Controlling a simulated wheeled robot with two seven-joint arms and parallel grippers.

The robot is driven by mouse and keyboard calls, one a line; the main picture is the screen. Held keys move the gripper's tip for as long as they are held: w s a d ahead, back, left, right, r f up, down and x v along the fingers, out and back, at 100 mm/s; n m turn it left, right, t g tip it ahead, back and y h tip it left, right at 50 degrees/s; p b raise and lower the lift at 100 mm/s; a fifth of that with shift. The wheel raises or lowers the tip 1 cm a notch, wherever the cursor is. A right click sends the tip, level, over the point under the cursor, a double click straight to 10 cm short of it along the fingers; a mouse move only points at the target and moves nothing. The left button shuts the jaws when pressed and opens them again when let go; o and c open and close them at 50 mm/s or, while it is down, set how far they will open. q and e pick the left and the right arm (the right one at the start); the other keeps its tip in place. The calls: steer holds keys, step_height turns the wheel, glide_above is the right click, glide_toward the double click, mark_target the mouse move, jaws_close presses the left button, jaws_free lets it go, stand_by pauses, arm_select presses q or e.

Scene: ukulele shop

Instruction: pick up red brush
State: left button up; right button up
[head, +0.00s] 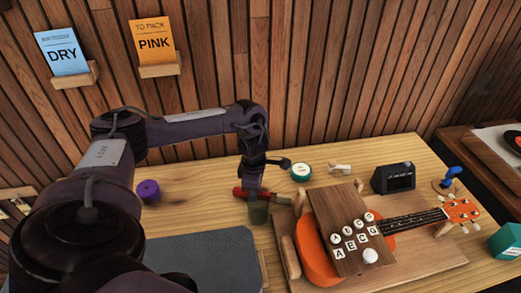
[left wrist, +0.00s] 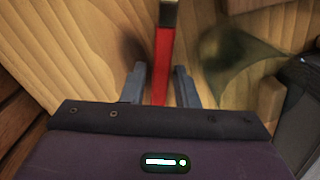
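The red brush (head: 279,198) lies on the wooden workbench in the head view, partly hidden by my left gripper. My left gripper (head: 252,186) points down over its handle. In the left wrist view, the brush's red handle (left wrist: 162,70) runs between the two fingers of the left gripper (left wrist: 161,84), with a gap visible on each side. The fingers are apart and do not appear to squeeze it. A metal band shows at the handle's far end. My right gripper is not in view.
A dark green cup (head: 259,213) stands close to the gripper; it shows blurred in the left wrist view (left wrist: 240,55). An orange ukulele (head: 318,262) in a wooden cradle is to the right. A teal-rimmed round tin (head: 301,171) and purple roll (head: 148,190) stand nearby. A grey mat (head: 205,260) is in front.

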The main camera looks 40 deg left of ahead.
arm_select(q)
steer(key=shift+c, duration=0.5)
jaws_close()
